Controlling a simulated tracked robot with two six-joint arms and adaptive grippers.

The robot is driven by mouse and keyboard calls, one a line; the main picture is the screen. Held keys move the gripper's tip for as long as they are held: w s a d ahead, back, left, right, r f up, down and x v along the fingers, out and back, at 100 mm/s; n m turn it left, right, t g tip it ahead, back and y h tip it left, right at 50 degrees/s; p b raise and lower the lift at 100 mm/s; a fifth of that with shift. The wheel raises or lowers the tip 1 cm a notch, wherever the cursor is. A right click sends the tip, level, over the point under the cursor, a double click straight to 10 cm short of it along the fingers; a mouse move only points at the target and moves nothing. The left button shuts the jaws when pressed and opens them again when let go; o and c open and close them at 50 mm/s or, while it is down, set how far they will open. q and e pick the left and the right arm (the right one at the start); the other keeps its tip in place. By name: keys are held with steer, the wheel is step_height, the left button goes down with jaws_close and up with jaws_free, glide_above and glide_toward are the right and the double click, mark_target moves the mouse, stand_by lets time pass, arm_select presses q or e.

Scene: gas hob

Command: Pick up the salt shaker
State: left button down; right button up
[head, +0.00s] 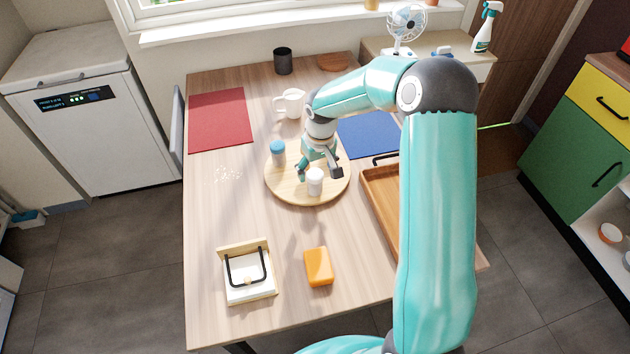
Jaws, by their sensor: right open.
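A small white shaker (315,186) stands upright near the front of a round wooden board (290,192) on the table. A second shaker (278,155) with a blue cap stands at the board's left side. No label shows which of them holds salt. My right gripper (319,174) points down over the board with its fingers spread open. In the picture its fingertips lie on either side of the white shaker's top; I cannot tell whether they touch it. My left gripper is not in view.
A white jug (290,103) stands behind the board. A wooden tray (381,205) is at the right, partly behind my arm. White grains (228,174) lie left of the board.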

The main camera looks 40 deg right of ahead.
mark_target(315, 173)
steer(key=shift+w+d+f+p, duration=0.15)
steer(key=shift+f+p, duration=0.15)
steer(key=shift+f, duration=0.6)
steer(key=shift+w+a+f+p, duration=0.1)
steer(key=shift+w+f+p, duration=0.15)
steer(key=shift+f, duration=0.65)
steer(key=shift+w+d+f+p, duration=0.1)
steer(key=shift+f+p, duration=0.2)
steer(key=shift+f, duration=0.6)
steer(key=c, duration=1.3)
steer(key=shift+r, duration=0.1)
